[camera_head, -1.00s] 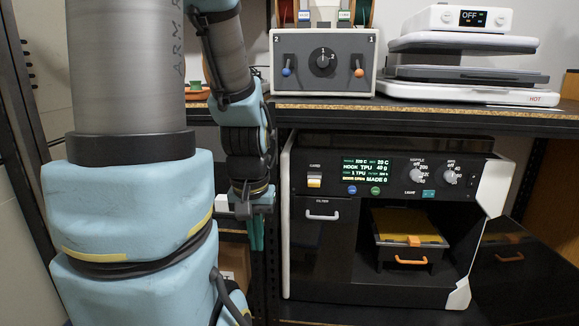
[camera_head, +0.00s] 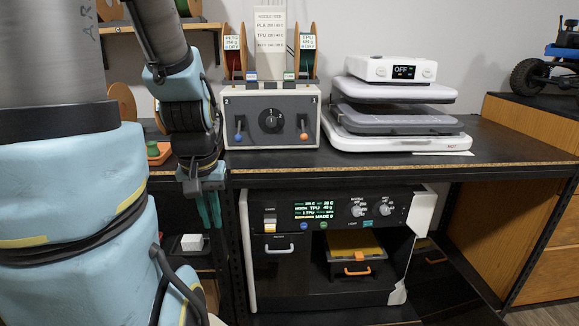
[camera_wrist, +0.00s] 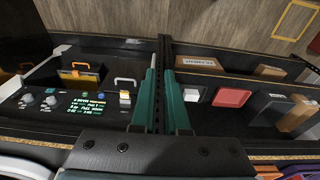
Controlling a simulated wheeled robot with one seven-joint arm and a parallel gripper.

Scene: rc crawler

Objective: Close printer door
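The printer (camera_head: 275,282) is a black box with white edges under the bench, with a lit green display. Its right bay is uncovered, showing a tray with a yellow top and orange handle (camera_head: 357,271). The printer door (camera_head: 425,272) stands open, swung out at the right; it is a dark panel with an orange handle. My gripper (camera_head: 210,210) points down at the left of the printer, apart from it and far from the door. Its teal fingers also show in the wrist view (camera_wrist: 160,90), apart with nothing between them.
The bench top (camera_head: 490,150) runs above the printer, carrying a heat press (camera_head: 395,120) and a grey control box (camera_head: 240,135). A black post (camera_head: 230,255) stands beside my gripper. A wooden cabinet (camera_head: 525,185) is at the right.

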